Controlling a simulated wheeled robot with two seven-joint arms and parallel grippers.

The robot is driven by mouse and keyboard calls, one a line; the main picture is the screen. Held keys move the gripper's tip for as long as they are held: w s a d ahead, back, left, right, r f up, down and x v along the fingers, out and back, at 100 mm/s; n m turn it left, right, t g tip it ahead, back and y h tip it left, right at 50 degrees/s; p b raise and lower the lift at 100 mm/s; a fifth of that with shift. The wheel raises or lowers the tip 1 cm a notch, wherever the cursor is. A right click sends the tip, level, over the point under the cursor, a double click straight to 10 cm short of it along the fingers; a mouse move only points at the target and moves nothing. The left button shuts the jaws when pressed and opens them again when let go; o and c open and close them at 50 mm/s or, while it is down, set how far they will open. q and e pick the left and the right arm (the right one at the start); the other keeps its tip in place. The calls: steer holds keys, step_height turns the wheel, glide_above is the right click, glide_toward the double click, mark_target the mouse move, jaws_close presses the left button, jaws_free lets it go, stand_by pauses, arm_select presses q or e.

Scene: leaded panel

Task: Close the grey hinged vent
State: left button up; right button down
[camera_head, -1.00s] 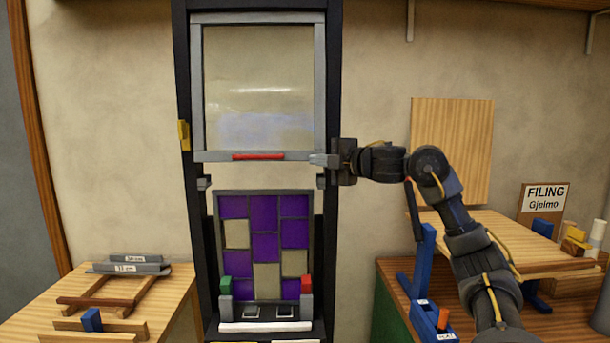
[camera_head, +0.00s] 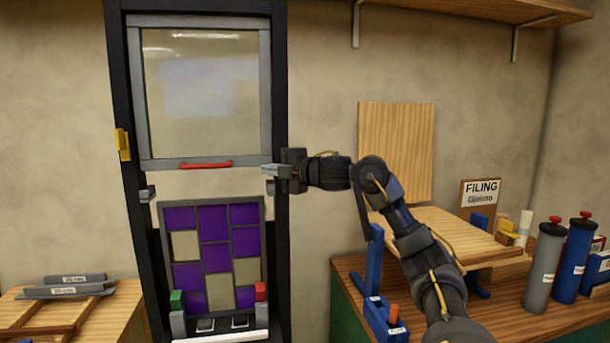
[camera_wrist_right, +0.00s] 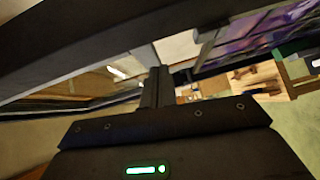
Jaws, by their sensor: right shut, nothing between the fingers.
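The grey hinged vent (camera_head: 265,90) is a grey frame around a pale glass pane (camera_head: 203,100), high in the dark upright frame (camera_head: 281,60). A red handle (camera_head: 206,165) sits on its bottom bar. A gap shows between that bar and the purple and cream leaded panel (camera_head: 215,240) below; how far the vent stands out is hard to tell. My right gripper (camera_head: 275,171) is shut and empty at the vent's lower right corner, just under the bar's end; contact is unclear. Its dark fingers also show in the right wrist view (camera_wrist_right: 156,88). My left gripper is out of view.
A yellow piece (camera_head: 123,144) sits on the left upright. A bench at right holds a blue stand (camera_head: 374,270) and bottles (camera_head: 543,265). A wooden board (camera_head: 397,150) is behind my right arm.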

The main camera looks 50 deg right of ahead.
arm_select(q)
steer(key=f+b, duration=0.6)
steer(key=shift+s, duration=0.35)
arm_select(e)
steer(key=s, duration=1)
steer(key=shift+s+a+r, duration=0.2)
steer(key=shift+s+a, duration=0.1)
steer(key=shift+a, duration=0.1)
steer(key=shift+f, duration=0.1)
